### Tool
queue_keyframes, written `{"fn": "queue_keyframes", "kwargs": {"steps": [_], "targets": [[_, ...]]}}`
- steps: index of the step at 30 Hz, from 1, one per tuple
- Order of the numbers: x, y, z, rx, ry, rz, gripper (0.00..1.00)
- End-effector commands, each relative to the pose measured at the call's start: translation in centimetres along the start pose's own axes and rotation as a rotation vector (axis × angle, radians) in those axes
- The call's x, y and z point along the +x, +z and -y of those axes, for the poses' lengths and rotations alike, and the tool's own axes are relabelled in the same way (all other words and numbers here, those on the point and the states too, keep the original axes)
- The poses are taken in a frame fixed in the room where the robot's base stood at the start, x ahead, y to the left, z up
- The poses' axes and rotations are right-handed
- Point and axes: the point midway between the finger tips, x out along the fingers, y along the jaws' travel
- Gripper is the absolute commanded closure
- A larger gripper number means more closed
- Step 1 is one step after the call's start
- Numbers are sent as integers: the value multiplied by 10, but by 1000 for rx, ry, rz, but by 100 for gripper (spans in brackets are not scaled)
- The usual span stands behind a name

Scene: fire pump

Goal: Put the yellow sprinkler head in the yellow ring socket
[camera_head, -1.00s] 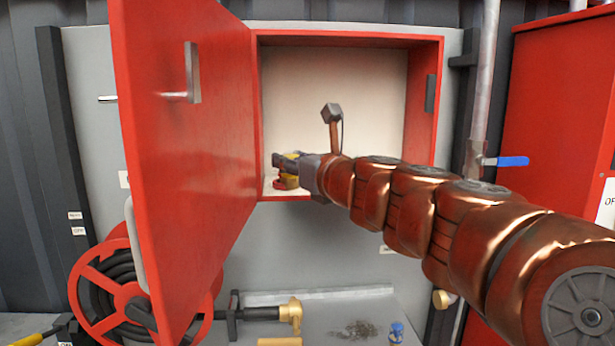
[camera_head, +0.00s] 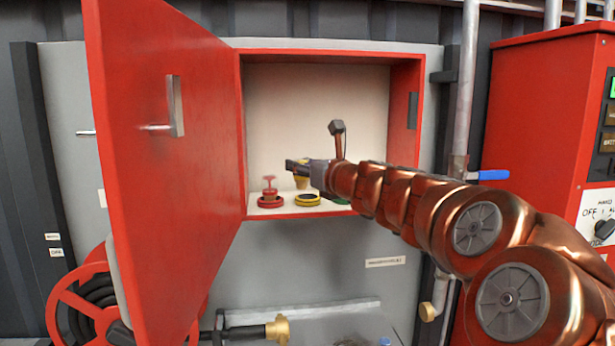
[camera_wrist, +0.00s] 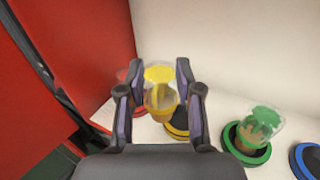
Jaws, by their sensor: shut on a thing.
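My gripper (camera_head: 296,166) is inside the open red cabinet, shut on the yellow sprinkler head (camera_head: 301,182). In the wrist view, the head (camera_wrist: 161,96) sits between the two fingers, with a wide yellow top and a narrower amber part. The yellow ring socket (camera_head: 308,200) is on the cabinet floor, with a dark centre. The head is above the socket and appears apart from it. In the wrist view, the socket (camera_wrist: 178,131) shows just below and right of the head, partly hidden by the right finger.
A red head (camera_head: 269,187) stands in the red ring (camera_head: 271,202) close left. A green head (camera_wrist: 261,122) sits in the green ring (camera_wrist: 246,152) to the right, and a blue ring (camera_wrist: 309,162) lies beyond it. The cabinet door (camera_head: 165,140) hangs open at left.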

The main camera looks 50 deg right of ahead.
Motion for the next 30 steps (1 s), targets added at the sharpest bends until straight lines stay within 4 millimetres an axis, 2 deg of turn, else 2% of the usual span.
{"fn": "queue_keyframes", "kwargs": {"steps": [3, 9, 14, 22, 29, 30], "targets": [[10, 0, 16, -1, -4, -1, 100], [21, -3, 29, 0, -1, -1, 100], [22, -8, 31, 1, 0, 0, 100], [22, -37, 30, 4, 1, 0, 100], [22, -39, 30, -1, 0, 0, 100], [22, -39, 30, -1, 0, 0, 64]]}}
